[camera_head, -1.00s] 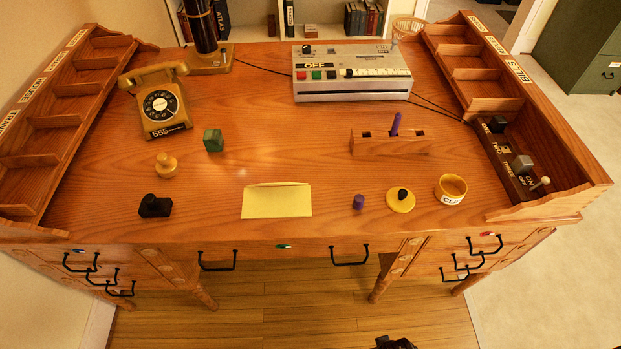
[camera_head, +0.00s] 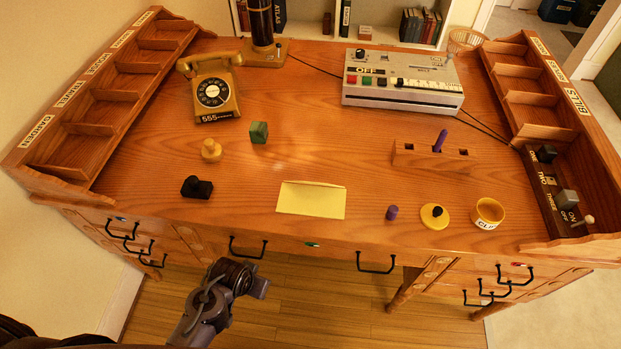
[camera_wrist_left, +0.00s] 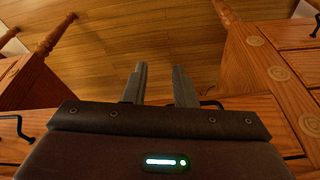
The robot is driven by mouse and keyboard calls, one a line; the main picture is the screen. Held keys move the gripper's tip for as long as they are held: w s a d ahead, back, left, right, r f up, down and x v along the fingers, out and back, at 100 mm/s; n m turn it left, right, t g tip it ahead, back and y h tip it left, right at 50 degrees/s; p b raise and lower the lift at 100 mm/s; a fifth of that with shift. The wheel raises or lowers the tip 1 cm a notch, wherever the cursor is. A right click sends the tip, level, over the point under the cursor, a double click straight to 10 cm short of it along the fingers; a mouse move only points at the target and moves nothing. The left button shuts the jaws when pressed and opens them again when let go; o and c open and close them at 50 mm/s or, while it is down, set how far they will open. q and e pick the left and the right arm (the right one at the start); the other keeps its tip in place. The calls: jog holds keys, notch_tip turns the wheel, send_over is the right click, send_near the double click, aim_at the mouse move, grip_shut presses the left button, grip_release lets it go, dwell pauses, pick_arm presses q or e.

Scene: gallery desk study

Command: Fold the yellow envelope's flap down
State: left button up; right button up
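The yellow envelope (camera_head: 311,202) lies flat near the front edge of the desk, around the middle. Its flap (camera_head: 316,183) shows as a thin strip along the far edge and seems to stand up, nearly edge-on. My left gripper (camera_head: 262,288) is in front of the desk, over the floor and below the envelope in the picture, touching nothing. In the left wrist view its two fingers (camera_wrist_left: 160,75) are apart with nothing between them. The envelope is out of the wrist view. My right gripper is not in view.
On the desk (camera_head: 270,165) near the envelope are a black stamp (camera_head: 196,187), a yellow knob-like object (camera_head: 211,150), a green cube (camera_head: 259,132), a purple piece (camera_head: 392,212), a yellow disc (camera_head: 434,216) and a clip cup (camera_head: 488,213). Drawer handles (camera_head: 376,264) jut from the front.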

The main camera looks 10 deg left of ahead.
pick_arm(q)
jog(key=w+d+r+m+t+h, duration=0.1)
jog(key=w+d+r+m+t, duration=0.15)
jog(key=w+d+r, duration=0.4)
jog(key=w+d+r+m+t+h, duration=0.1)
jog(key=w+r+m, duration=0.25)
jog(key=r, duration=0.55)
jog(key=w+d+r+m+t+h, duration=0.1)
jog(key=w+d+r+m+t, duration=0.2)
jog(key=r, duration=0.5)
jog(key=w+f+m+g, duration=0.1)
jog(key=w+f+m, duration=0.1)
jog(key=w+d+f+m+g+h, duration=0.1)
jog(key=w+f+m, duration=0.1)
jog(key=w+m, duration=0.1)
jog(key=w+f+m+g, duration=0.2)
jog(key=w+f, duration=0.1)
jog(key=shift+w+d+m, duration=0.2)
jog(key=shift+d+m, duration=0.1)
grip_shut()
